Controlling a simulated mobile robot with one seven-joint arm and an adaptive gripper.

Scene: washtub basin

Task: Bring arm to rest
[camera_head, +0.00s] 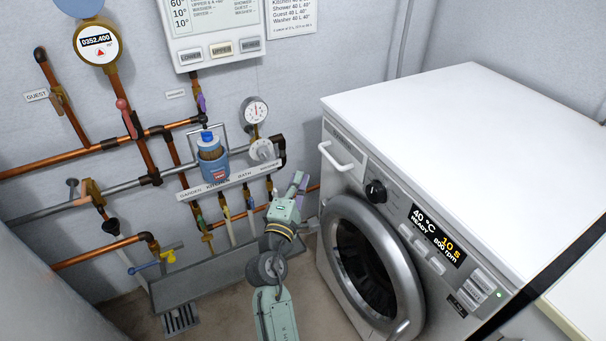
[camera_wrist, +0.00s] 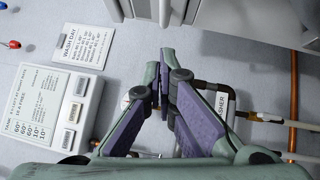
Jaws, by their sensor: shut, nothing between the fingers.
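My gripper (camera_head: 297,186) is at the end of my raised arm, in front of the pipe wall and left of the washing machine (camera_head: 372,190). In the wrist view its two green and purple fingers (camera_wrist: 165,82) come together at the tips, with nothing seen between them. The fingers point toward the wall and appear apart from the pipes, though the exact gap is hard to tell.
Copper pipes (camera_head: 60,158) with valves and a gauge (camera_head: 255,110) cover the wall. A blue bottle (camera_head: 212,160) stands by the labelled manifold strip (camera_head: 229,184). A grey trough (camera_head: 210,278) lies below. A control panel (camera_head: 212,30) hangs above.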

